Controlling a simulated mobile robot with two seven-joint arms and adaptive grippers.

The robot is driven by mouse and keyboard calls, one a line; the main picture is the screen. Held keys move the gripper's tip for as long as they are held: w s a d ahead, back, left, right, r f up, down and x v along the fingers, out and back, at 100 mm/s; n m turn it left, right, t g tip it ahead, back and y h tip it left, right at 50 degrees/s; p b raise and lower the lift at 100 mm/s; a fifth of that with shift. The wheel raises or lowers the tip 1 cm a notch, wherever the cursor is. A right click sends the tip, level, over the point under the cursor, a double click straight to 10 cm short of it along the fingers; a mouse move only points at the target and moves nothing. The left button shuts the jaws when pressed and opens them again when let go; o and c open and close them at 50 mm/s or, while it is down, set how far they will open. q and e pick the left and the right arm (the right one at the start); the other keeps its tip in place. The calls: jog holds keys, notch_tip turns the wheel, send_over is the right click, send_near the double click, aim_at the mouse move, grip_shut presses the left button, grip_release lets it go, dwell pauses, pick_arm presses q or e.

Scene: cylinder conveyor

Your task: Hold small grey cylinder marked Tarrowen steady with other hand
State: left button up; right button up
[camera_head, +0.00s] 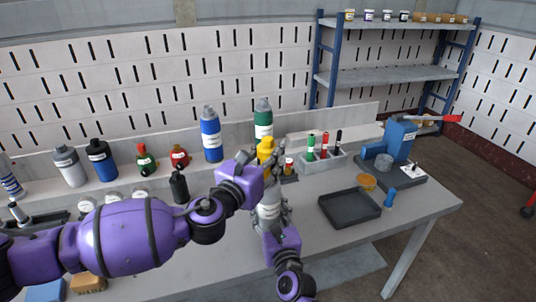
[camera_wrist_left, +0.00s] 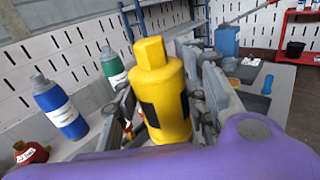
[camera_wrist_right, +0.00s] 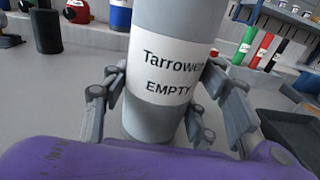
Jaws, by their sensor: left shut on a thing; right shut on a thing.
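The small grey cylinder (camera_head: 268,207) stands upright near the middle of the bench. Its white label reads "Tarrowen EMPTY" on the cylinder in the right wrist view (camera_wrist_right: 165,22). My right gripper (camera_wrist_right: 163,105) is shut around its body, one finger on each side; it also shows low in the head view (camera_head: 270,218). My left gripper (camera_head: 264,158) is shut on this yellow part. The join between yellow part and cylinder is hidden by the fingers.
Blue (camera_head: 211,138) and green (camera_head: 263,118) cylinders stand behind the grippers. A grey bin of markers (camera_head: 322,161), a black tray (camera_head: 349,207) and a blue vise-like device (camera_head: 399,140) are to the right. Several bottles stand left, partly behind my left arm.

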pick_arm(q)
jog(key=n+t+y, duration=0.1)
jog(key=n+y, duration=0.1)
jog(key=y, duration=0.1)
jog(key=n+t+y, duration=0.1)
jog(key=n+y, duration=0.1)
jog(key=y, duration=0.1)
jog(key=shift+d+f+n+y, duration=0.1)
jog(key=shift+d+n+y, duration=0.1)
jog(key=shift+n+y, duration=0.15)
jog(key=shift+a+n+y, duration=0.2)
jog(key=shift+n+y, duration=0.45)
jog(key=shift+y, duration=0.5)
jog(key=n+y, duration=0.2)
jog(key=y, duration=0.1)
jog(key=n+g+y, duration=0.1)
jog(key=n+y, duration=0.1)
jog(key=y, duration=0.1)
jog(key=shift+d, duration=0.15)
jog(key=o, duration=0.8)
jog(key=shift+y, duration=0.4)
grip_shut()
